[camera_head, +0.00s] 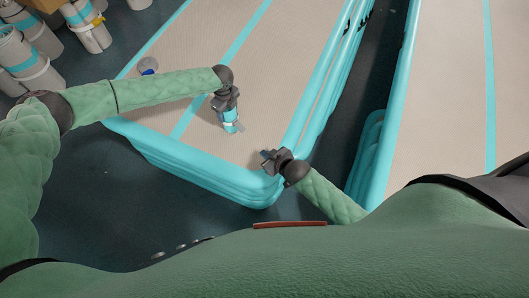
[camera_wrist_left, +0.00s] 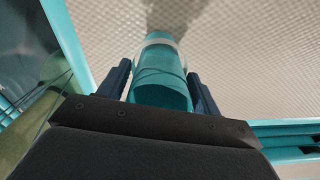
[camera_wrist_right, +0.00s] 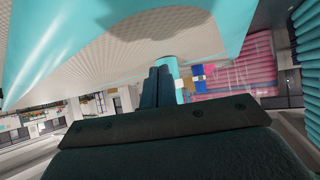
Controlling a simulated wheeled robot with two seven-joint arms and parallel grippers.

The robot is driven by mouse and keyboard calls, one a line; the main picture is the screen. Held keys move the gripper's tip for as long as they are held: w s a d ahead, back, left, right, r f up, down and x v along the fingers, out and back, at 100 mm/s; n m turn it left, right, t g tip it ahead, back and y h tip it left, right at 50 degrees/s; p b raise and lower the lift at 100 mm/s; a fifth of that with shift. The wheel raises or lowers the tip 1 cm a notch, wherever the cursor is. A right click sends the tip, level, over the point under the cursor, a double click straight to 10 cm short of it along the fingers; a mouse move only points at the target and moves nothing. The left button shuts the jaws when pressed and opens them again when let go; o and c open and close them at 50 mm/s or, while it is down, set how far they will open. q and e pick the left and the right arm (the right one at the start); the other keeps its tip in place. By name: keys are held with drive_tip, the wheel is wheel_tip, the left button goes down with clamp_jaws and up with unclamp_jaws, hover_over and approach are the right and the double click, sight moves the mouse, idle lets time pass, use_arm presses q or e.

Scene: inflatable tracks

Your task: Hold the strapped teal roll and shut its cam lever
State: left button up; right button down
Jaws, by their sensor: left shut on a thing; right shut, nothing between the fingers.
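The teal roll (camera_head: 230,116) stands on the beige top of the near inflatable track, with a pale strap around it. My left gripper (camera_head: 228,108) comes down on it from above. In the left wrist view the roll (camera_wrist_left: 160,88) sits between the two dark fingers, and its pale strap (camera_wrist_left: 158,39) shows beyond them. A small grey piece (camera_head: 240,126) sticks out at the roll's lower right; it may be the cam lever, but it is too small to tell its position. My right gripper (camera_head: 265,155) is shut and empty, apart from the roll, near the track's corner. Its fingers (camera_wrist_right: 158,72) are together.
The near track's teal edge (camera_head: 200,165) runs below both grippers. A second track (camera_head: 435,110) lies to the right across a dark gap. A small round blue-and-white object (camera_head: 148,66) sits by the left edge. Several grey rolls with teal bands (camera_head: 22,60) stand upper left.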

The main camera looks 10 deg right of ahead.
drive_tip(key=shift+w+d+r, duration=0.1)
drive_tip(key=shift+w, duration=0.1)
wheel_tip(320, 180, up, 13)
drive_tip(key=w+a, duration=0.1)
drive_tip(key=shift+w, duration=0.25)
drive_tip(key=shift+r, duration=0.1)
drive_tip(key=shift+a, duration=0.1)
